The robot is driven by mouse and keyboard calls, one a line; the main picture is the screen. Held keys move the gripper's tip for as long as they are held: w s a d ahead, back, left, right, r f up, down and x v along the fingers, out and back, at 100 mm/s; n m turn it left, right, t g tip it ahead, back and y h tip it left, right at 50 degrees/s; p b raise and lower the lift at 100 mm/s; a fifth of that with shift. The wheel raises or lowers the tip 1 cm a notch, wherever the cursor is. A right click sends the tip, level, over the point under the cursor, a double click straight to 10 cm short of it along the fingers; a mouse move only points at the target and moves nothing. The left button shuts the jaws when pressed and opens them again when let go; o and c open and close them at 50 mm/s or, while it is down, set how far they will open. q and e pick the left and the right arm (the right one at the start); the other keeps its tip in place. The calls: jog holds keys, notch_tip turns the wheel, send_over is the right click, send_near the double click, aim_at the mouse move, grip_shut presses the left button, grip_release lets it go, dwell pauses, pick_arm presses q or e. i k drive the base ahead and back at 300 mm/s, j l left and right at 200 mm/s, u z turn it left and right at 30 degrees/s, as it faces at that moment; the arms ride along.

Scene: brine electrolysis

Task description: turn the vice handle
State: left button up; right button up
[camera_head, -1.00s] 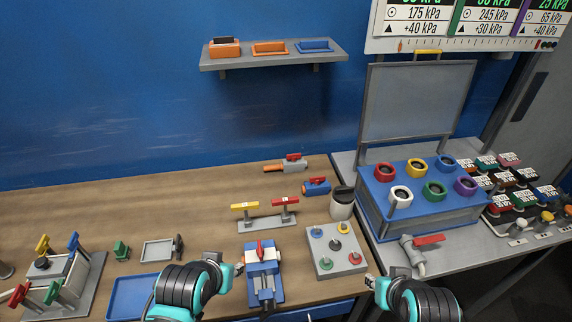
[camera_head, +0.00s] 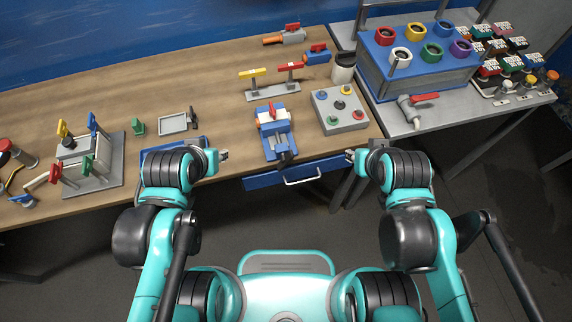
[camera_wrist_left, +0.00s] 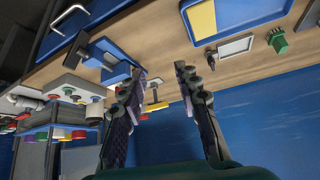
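The blue vice (camera_head: 274,137) stands near the table's front edge, with a red and white piece at its top. Its dark handle end (camera_head: 286,157) points toward me; the handle is small and its angle is hard to tell. The vice also shows in the left wrist view (camera_wrist_left: 113,62), left of the fingers. My left gripper (camera_head: 224,155) is left of the vice, apart from it; the left wrist view shows its fingers (camera_wrist_left: 163,78) spread and empty. My right gripper (camera_head: 350,155) is right of the vice, apart from it; its fingers are too small to judge.
A blue drawer (camera_head: 264,182) with a pale handle is below the vice. A grey button box (camera_head: 340,121) stands right of it, a yellow-and-red-handled valve stand (camera_head: 272,93) behind. A blue tray (camera_head: 150,154) lies left, partly behind my left arm. Bare wood (camera_head: 225,115) lies between.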

aim_at(285, 158)
jog(key=k+j+z, duration=0.1)
jog(key=k, duration=1.05)
